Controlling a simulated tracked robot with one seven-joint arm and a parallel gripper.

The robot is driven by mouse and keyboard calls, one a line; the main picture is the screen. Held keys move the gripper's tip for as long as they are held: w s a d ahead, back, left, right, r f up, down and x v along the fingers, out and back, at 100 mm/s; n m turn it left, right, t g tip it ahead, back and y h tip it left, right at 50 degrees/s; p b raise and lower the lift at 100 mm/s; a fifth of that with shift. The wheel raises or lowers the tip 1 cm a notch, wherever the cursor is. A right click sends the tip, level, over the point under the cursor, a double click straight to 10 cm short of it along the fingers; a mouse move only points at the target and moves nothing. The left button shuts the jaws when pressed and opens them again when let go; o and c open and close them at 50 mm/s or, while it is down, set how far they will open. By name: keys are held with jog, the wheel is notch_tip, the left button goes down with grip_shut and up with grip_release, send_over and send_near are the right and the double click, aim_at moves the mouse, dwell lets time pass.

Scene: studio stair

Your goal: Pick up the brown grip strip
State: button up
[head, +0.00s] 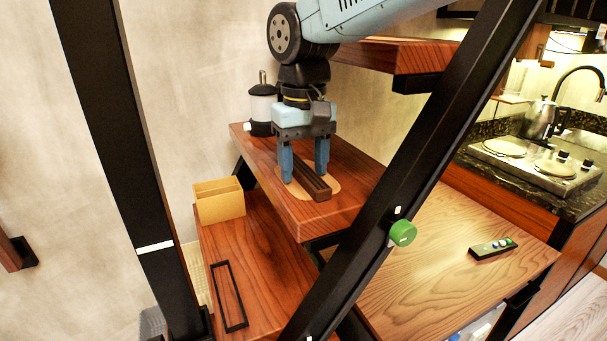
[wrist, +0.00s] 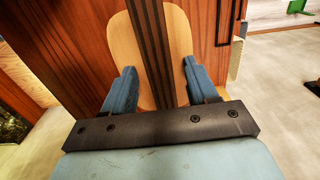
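The brown grip strip (head: 313,183) is a long, dark, ridged bar. It lies on a pale oval wooden board (head: 333,186) on a reddish wooden stair tread (head: 335,218). My gripper (head: 304,174) points down over the strip, with its two blue fingers apart. In the wrist view the strip (wrist: 152,45) runs between the fingers of my gripper (wrist: 160,80), over the pale board (wrist: 180,45), with a gap on each side. The strip's near end is hidden behind the gripper's dark crossbar in that view.
A black and white lantern (head: 262,108) stands behind my gripper on the same tread. A tan box (head: 219,201) and a black rectangular frame (head: 229,296) are on the lower tread. A black diagonal beam (head: 420,150) with a green knob (head: 403,233) crosses in front at right.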

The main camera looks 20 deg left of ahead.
grip_shut()
dwell(0.3)
